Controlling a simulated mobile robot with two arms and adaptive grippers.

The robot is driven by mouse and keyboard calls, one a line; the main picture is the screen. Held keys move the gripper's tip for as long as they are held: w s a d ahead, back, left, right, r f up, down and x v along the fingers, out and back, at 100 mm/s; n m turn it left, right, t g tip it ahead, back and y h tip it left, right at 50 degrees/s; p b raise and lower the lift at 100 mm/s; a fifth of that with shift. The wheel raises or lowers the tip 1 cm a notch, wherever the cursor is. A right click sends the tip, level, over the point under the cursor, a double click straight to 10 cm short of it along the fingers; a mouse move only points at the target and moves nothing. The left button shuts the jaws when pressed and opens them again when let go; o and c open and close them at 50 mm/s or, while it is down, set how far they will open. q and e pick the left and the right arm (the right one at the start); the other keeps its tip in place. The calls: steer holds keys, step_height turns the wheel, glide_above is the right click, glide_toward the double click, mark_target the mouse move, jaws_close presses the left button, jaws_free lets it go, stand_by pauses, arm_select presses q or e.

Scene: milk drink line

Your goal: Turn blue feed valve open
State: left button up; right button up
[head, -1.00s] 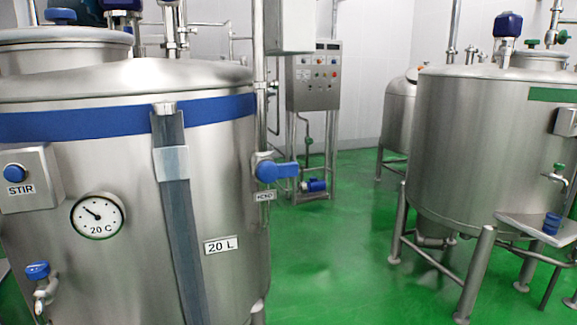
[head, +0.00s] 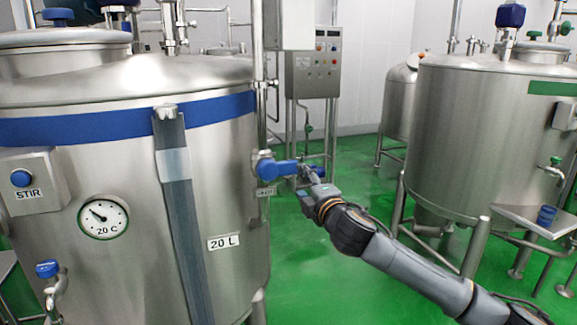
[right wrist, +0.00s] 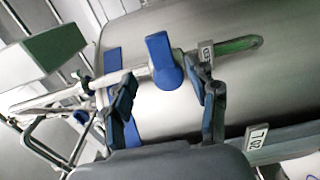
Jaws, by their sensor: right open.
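The blue feed valve (head: 268,168) is on a pipe at the right side of the blue-banded tank (head: 118,225). Its blue handle (head: 285,168) points sideways to the right. In the right wrist view the valve (right wrist: 168,80) and its handle (right wrist: 158,48) show ahead of the jaws. My right gripper (head: 303,172) is at the handle's outer end, and its arm reaches in from the lower right. In the right wrist view my right gripper (right wrist: 163,82) is open, its fingers on either side of the valve. I cannot tell whether they touch it. My left gripper is not in view.
A control panel (head: 316,75) stands behind the valve. A green-banded tank (head: 470,140) stands at the right with a small shelf (head: 540,222). A gauge (head: 103,217) and a STIR button (head: 21,178) are on the near tank. Green floor (head: 310,265) lies between the tanks.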

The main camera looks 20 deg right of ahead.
mark_target(290, 169)
steer(key=w+p, duration=0.1)
steer(key=w, duration=0.4)
steer(key=w+p, duration=0.1)
steer(key=w, duration=0.4)
steer(key=shift+w+a, duration=0.2)
steer(key=shift+w, duration=0.1)
jaws_close()
